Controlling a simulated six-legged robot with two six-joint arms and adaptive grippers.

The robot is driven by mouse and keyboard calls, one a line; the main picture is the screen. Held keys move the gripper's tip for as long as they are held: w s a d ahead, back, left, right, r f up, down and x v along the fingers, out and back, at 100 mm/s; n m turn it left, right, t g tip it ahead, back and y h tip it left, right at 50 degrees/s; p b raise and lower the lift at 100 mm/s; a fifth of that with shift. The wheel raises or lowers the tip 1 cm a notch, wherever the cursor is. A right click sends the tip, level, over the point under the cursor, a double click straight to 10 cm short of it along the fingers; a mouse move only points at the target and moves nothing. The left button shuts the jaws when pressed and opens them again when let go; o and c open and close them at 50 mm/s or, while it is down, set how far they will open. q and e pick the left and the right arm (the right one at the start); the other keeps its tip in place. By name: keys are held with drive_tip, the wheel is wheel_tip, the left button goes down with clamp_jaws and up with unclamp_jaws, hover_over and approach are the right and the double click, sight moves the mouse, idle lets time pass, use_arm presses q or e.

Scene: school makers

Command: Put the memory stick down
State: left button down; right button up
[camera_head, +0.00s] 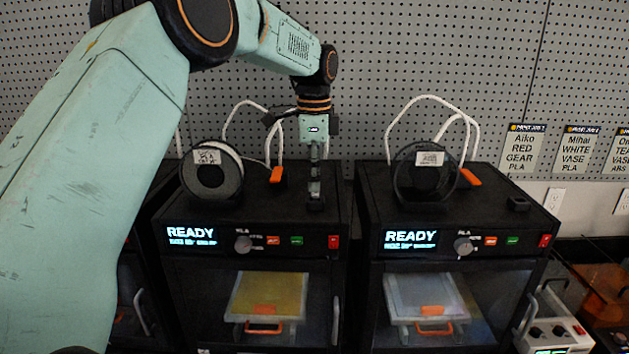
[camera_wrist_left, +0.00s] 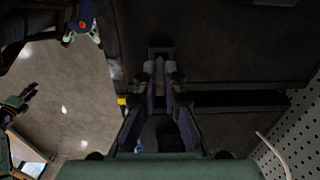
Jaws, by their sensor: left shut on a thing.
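My left gripper (camera_head: 315,190) points straight down over the top of the left black printer (camera_head: 180,208), near its front right. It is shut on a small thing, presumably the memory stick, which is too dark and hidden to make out. Its tips are just above or touching a small black block (camera_head: 316,206) on the printer top; I cannot tell which. In the left wrist view the fingers (camera_wrist_left: 165,85) are close together, with a dark squarish shape (camera_wrist_left: 161,52) beyond the tips. My right gripper cannot be made out.
The right printer (camera_head: 365,215) has a similar black block (camera_head: 518,203) on top. A spool with white filament (camera_head: 211,172) and an empty-looking dark spool (camera_head: 425,172) stand on the printers. White tubes arch behind them, before a grey pegboard (camera_head: 440,60).

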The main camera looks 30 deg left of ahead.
use_arm(q)
drive_tip(key=shift+w+a+f, duration=0.1)
drive_tip(key=shift+w+f, duration=0.05)
drive_tip(key=shift+f, duration=0.5)
drive_tip(key=shift+f, duration=0.1)
drive_tip(key=c, duration=1.7)
unclamp_jaws()
drive_tip(key=shift+o, duration=1.2)
wheel_tip(320, 180, up, 12)
drive_tip(key=shift+r, duration=0.2)
